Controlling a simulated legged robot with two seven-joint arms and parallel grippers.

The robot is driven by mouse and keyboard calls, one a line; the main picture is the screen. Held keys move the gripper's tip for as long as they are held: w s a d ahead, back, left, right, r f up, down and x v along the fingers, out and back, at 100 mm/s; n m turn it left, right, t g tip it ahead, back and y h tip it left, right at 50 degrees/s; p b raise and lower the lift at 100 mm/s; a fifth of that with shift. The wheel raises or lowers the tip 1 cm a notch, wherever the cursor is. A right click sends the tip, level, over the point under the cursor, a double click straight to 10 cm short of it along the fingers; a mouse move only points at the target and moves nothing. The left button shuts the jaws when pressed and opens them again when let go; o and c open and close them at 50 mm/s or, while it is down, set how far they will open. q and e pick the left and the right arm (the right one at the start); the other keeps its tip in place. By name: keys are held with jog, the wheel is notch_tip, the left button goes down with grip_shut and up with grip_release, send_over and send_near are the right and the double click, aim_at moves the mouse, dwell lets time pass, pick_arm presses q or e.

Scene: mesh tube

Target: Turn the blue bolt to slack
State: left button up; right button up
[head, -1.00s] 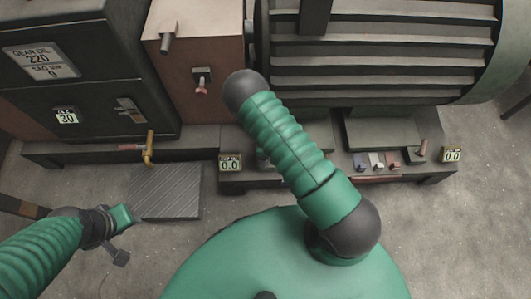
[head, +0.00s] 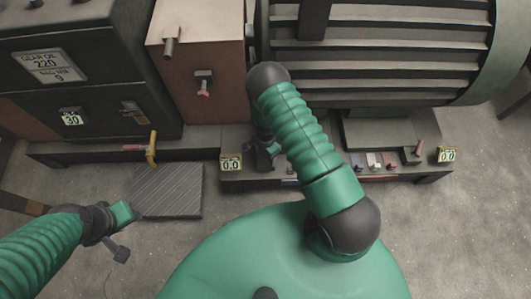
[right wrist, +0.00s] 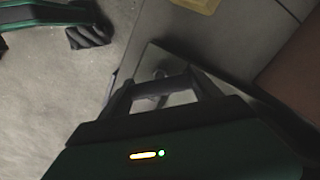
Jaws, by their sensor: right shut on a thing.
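My right gripper (head: 263,158) is low at the front of the motor base, just right of the left 0.0 display (head: 231,162), partly hidden by my right arm. In the right wrist view its fingers (right wrist: 165,92) are closed around a small grey, bolt-like piece (right wrist: 161,72) on a plate. It stands where the blue bolt would be, but no blue shows on it. My left gripper (head: 121,212) is at the left, above the floor; its jaws are unclear.
A motor (head: 385,50) stands on the base, with small coloured blocks (head: 374,161), a red-topped bolt (head: 419,148) and another 0.0 display (head: 446,154) at right. A yellow-handled pipe (head: 151,150) juts out above a ribbed floor plate (head: 168,190). The front floor is open.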

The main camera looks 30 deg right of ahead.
jog(key=n, duration=0.2)
jog(key=n+p, duration=0.1)
jog(key=n, duration=0.2)
jog(key=shift+w+r+n, duration=0.15)
jog(key=shift+w+n, duration=0.05)
jog(key=shift+n, duration=0.1)
jog(key=shift+n+p, duration=0.4)
jog(key=shift+n, duration=1.8)
jog(key=o, duration=1.4)
jog(key=shift+s, duration=0.1)
notch_tip(320, 180, up, 16)
jog(key=p, duration=0.6)
jog(key=shift+r, duration=0.25)
